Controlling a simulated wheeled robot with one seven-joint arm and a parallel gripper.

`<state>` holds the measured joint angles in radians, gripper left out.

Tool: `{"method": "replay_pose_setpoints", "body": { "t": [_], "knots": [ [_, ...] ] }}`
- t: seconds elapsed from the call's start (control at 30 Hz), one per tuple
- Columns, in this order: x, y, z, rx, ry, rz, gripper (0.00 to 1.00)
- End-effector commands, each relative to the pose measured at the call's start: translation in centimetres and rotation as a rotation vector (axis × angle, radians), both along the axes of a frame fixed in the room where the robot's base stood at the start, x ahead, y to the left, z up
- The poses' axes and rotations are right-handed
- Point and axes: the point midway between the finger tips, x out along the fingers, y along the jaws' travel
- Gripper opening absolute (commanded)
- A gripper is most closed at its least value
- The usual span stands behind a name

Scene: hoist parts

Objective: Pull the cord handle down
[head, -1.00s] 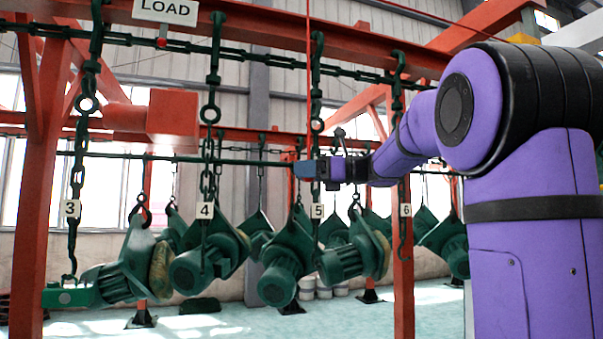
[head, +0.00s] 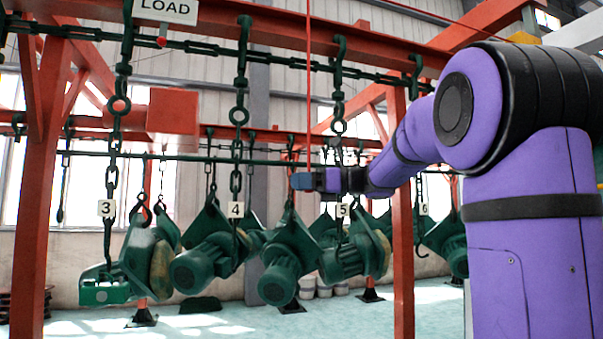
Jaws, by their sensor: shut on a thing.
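A thin red cord (head: 308,90) hangs from the top of the head view down to my gripper (head: 301,181). My gripper reaches in from the right, with its blue-grey tip at the cord's lower end. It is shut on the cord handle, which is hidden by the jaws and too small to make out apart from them. The cord looks straight and vertical above the gripper.
Hanging chains with number tags 3 (head: 107,208), 4 (head: 236,210), 5 (head: 343,210) and 6 (head: 423,209) surround the gripper. Green motor units (head: 280,262) hang behind. Red posts (head: 402,240) stand nearby. A LOAD sign (head: 166,9) is at the top left.

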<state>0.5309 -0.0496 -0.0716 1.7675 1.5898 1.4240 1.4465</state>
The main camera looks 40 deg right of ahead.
Motion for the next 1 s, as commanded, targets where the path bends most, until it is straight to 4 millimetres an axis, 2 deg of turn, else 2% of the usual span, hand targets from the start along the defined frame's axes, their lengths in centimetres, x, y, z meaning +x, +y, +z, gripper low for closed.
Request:
{"method": "replay_pose_setpoints", "body": {
  "t": [0.03, 0.13, 0.4, 0.43, 0.5, 0.53, 0.83, 1.0],
  "knots": [
    [0.0, 0.0, -0.9, 0.003, 0.005, 0.001, 0.0],
    [0.0, 0.0, -1.7, 0.001, 0.004, 0.0, 0.0],
    [0.0, 0.0, -1.9, 0.001, 0.004, 0.0, 0.0],
    [0.0, 0.0, -1.9, 0.001, 0.004, 0.0, 0.39],
    [0.0, 0.0, -1.9, 0.001, 0.004, 0.0, 0.55],
    [0.0, 0.0, -1.8, 0.001, 0.004, 0.0, 0.6],
    [-0.1, -0.1, -1.8, 0.001, 0.002, -0.001, 0.6],
    [-1.1, -1.2, -1.8, 0.001, 0.002, -0.002, 0.6]
  ]
}}
